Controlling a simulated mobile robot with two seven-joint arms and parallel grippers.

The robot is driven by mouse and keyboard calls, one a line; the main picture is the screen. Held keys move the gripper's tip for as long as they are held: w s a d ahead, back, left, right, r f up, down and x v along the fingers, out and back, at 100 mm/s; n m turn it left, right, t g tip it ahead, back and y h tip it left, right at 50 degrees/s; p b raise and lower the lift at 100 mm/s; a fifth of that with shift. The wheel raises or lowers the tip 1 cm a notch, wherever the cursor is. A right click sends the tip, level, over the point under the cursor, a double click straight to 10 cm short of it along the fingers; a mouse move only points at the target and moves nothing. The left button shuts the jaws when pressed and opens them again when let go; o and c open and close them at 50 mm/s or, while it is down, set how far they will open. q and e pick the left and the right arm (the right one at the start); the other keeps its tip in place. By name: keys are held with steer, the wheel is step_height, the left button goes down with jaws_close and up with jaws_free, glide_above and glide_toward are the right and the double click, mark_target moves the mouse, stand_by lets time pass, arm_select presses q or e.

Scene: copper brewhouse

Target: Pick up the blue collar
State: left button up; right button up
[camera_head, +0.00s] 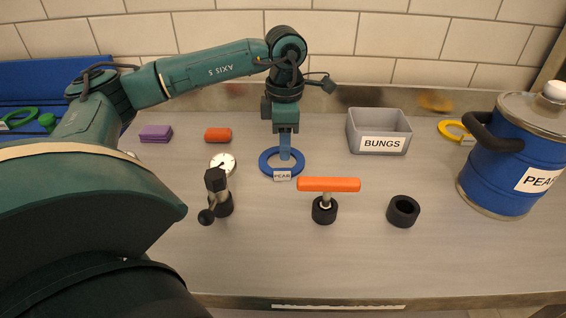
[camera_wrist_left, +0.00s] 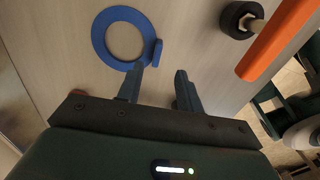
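The blue collar (camera_head: 265,163) is a flat ring with a white PEAR tag, lying on the steel bench near the middle. It also shows in the left wrist view (camera_wrist_left: 98,40), ahead of the fingers and left of centre. My left gripper (camera_head: 285,152) points down over the collar in the head view. In the wrist view its two fingers (camera_wrist_left: 159,72) are apart with nothing between them. One finger is close to the collar's raised tab; I cannot tell if they touch. My right gripper is in neither view.
An orange-handled tool (camera_head: 328,185), a black ring (camera_head: 403,211) and a black valve-like fitting (camera_head: 218,193) stand in front. Behind are a grey BUNGS box (camera_head: 379,143), an orange block (camera_head: 218,134) and a purple block (camera_head: 156,133). A blue PEAR keg (camera_head: 497,175) stands right.

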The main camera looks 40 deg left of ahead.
mark_target(282, 169)
arm_select(q)
steer(key=f, duration=0.4)
steer(key=f+b, duration=0.1)
steer(key=f, duration=0.1)
steer(key=shift+a+f, duration=0.3)
steer(key=shift+f, duration=0.05)
steer(key=shift+c, duration=0.6)
jaws_close()
